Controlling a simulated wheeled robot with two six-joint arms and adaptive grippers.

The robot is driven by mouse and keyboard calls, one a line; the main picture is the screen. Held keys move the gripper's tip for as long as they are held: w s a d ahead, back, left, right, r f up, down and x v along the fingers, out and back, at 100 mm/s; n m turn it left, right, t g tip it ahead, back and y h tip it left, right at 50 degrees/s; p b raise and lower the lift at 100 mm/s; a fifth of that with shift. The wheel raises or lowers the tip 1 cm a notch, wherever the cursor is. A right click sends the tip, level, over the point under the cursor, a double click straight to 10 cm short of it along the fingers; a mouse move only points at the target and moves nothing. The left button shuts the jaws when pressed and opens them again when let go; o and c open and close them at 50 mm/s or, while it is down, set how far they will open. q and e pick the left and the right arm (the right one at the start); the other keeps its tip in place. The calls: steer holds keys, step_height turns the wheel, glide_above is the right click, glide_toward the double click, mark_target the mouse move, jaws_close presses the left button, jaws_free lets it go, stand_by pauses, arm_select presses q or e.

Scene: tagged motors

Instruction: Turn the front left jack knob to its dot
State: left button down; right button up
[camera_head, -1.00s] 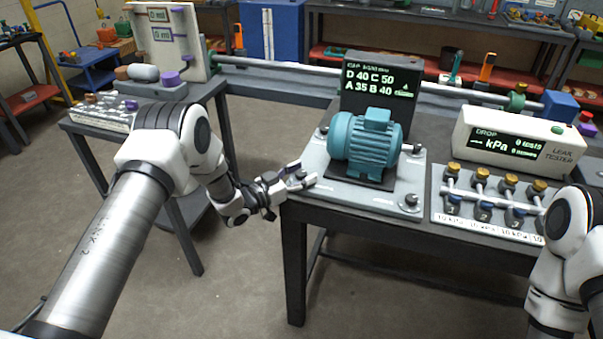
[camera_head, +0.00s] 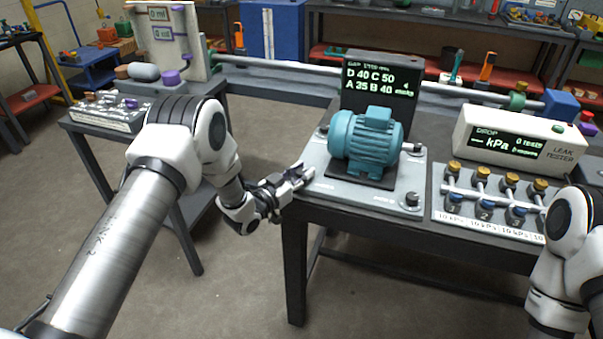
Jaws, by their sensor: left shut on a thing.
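The teal motor (camera_head: 366,140) sits on a light grey base plate (camera_head: 352,192) at the left end of the dark bench. My left gripper (camera_head: 300,176) is at the plate's front left corner, shut on the front left jack knob, which its fingers hide. The dot for this knob cannot be made out. The front right jack knob (camera_head: 411,199) stands dark at the plate's other front corner. The screen (camera_head: 381,82) behind the motor reads "D 40 C 50, A 35 B 40". My right arm shows at the right edge; its gripper is out of view.
A leak tester (camera_head: 520,142) and a valve manifold board (camera_head: 487,212) stand right of the plate. A side table (camera_head: 82,125) with a white panel (camera_head: 168,50) is at left. Open floor lies between the table and bench.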

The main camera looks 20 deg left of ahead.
arm_select(q)
steer(key=n+y, duration=0.2)
steer(key=y, duration=0.1)
steer(key=n+t+y+b, duration=0.1)
steer(key=n+y, duration=0.1)
steer(key=y, duration=0.1)
steer(key=shift+d+f+t, duration=0.1)
steer(key=shift+d+t, duration=0.05)
steer(key=shift+t, duration=0.15)
steer(key=shift+n+y+b, duration=0.5)
steer(key=shift+n+y, duration=0.9)
steer(key=shift+y, duration=0.9)
steer(key=c, duration=0.8)
jaws_free()
steer(key=s+d, duration=0.1)
steer(key=s, duration=1)
steer(key=shift+s+d, duration=0.35)
steer(key=shift+d, duration=0.05)
